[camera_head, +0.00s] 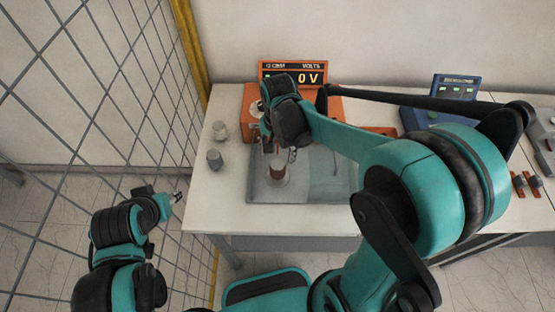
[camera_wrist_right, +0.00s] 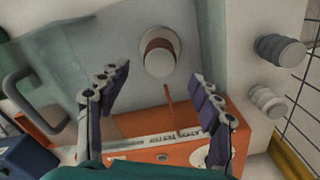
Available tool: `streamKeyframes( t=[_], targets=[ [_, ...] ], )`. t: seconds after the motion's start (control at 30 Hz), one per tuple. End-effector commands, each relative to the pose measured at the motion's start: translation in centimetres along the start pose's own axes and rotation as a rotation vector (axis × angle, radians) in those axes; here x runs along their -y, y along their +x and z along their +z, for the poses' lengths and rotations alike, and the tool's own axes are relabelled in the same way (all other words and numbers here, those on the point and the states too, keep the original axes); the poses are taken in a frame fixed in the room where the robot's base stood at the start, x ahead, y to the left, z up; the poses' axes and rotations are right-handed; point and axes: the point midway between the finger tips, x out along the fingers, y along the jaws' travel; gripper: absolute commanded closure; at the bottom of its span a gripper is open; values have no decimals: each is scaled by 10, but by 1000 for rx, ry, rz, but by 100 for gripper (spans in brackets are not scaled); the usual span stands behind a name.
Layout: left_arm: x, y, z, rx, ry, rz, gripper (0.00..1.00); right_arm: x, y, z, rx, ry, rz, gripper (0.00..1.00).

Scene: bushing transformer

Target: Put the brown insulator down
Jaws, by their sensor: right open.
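The brown insulator (camera_head: 278,169) stands upright on a round pale base in the grey tray (camera_head: 320,194) on the white table. In the right wrist view the insulator (camera_wrist_right: 158,56) shows end-on, with its pale base around it. My right gripper (camera_head: 280,150) is above and beside it with its fingers spread. In the wrist view the open fingers (camera_wrist_right: 161,76) have nothing between them, and the insulator is beyond their tips. My left gripper (camera_head: 177,197) is off the table's left edge, low, and its fingers are too small to judge.
An orange tester (camera_head: 292,68) reading 0 V stands behind the tray. A blue device (camera_head: 452,99) is at the right. A wire fence (camera_head: 110,100) runs along the left.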

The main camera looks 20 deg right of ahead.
Motion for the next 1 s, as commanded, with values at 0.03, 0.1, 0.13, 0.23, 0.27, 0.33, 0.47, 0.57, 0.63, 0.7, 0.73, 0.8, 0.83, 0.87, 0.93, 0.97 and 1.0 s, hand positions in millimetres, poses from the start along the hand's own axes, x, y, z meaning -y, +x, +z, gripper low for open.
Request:
streamKeyframes(
  t=[0.03, 0.1, 0.13, 0.23, 0.27, 0.33, 0.47, 0.57, 0.63, 0.7, 0.73, 0.8, 0.83, 0.87, 0.93, 0.97, 1.0],
  targets=[
    [0, -2, -2, 0, 0, 0, 60, 0, -8, 0, 0, 0, 0, 36],
    [0, -3, -2, 0, 0, 0, 60, 0, -14, 0, 0, 0, 0, 36],
    [0, -3, -2, 0, 0, 0, 60, 0, -16, 0, -1, -2, -1, 36],
    [0, -4, -2, 0, 0, 0, 60, -5, -24, 2, -15, -27, -17, 36],
    [0, -4, -2, 0, 0, 0, 60, -8, -27, 3, -25, -43, -27, 36],
    [0, -3, -2, 0, 0, 0, 60, -18, -37, 6, -60, -99, -61, 36],
    [0, -3, -2, 0, 0, 0, 60, -43, -58, 16, -168, -257, -138, 36],
    [0, -3, -2, 0, 0, 0, 60, -62, -70, 24, -273, -389, -187, 36],
    [0, -3, -2, 0, 0, 0, 60, -74, -74, 30, -348, -476, -211, 36],
    [0, -3, -2, 0, 0, 0, 60, -85, -77, 34, -419, -553, -225, 36],
    [0, -3, -2, 0, 0, 0, 60, -89, -78, 36, -447, -581, -229, 36],
    [0, -3, -2, 0, 0, 0, 60, -95, -78, 39, -504, -640, -233, 36],
    [0, -3, -2, 0, 0, 0, 60, -98, -78, 40, -523, -660, -234, 36],
    [0, -3, -2, 0, 0, 0, 60, -100, -78, 41, -541, -677, -234, 36],
    [0, -3, -2, 0, 0, 0, 60, -103, -78, 42, -571, -706, -233, 36],
    [0, -3, -2, 0, 0, 0, 60, -104, -78, 42, -579, -715, -233, 36],
    [0, -3, -2, 0, 0, 0, 60, -104, -78, 43, -586, -722, -232, 36]
  ],
)
